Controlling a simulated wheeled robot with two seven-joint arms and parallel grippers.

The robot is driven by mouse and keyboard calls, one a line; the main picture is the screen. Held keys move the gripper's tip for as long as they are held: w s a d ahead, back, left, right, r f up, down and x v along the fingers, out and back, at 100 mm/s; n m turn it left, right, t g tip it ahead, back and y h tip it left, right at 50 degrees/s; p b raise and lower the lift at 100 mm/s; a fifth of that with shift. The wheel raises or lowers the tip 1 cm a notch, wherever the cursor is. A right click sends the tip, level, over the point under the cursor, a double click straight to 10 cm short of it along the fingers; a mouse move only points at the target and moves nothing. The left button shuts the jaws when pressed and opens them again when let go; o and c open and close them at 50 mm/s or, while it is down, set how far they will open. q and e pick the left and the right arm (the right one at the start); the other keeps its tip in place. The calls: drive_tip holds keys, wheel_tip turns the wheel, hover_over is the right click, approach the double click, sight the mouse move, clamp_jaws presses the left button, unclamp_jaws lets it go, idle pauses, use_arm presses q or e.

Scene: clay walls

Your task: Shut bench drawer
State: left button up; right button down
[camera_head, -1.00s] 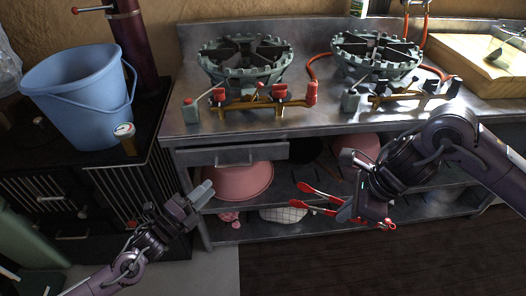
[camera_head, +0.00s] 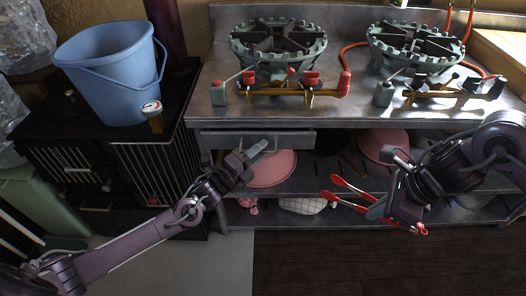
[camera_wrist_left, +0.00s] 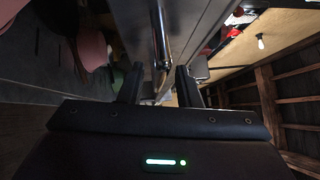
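The grey metal bench drawer (camera_head: 218,142) is under the left part of the steel bench top. It seems to stick out somewhat; how far is hard to tell. My left gripper (camera_head: 258,150) is just in front of the drawer front and covers part of its handle. In the left wrist view my left gripper (camera_wrist_left: 158,86) has its two fingers apart. The shiny handle bar (camera_wrist_left: 160,35) runs ahead in the gap between them; contact cannot be told. My right gripper (camera_head: 378,208) appears shut on red-handled tongs (camera_head: 350,186), in front of the bench shelves.
The bench top (camera_head: 350,112) carries two gas burners (camera_head: 278,45). A pink bowl (camera_head: 275,170) sits on the shelf below the drawer. A blue bucket (camera_head: 110,75) stands on a black cabinet (camera_head: 60,165) at the left. The dark floor in front is clear.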

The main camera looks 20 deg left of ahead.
sight(258, 142)
use_arm(q)
drive_tip(key=shift+w, duration=0.2)
drive_tip(key=shift+c, duration=0.2)
clamp_jaws()
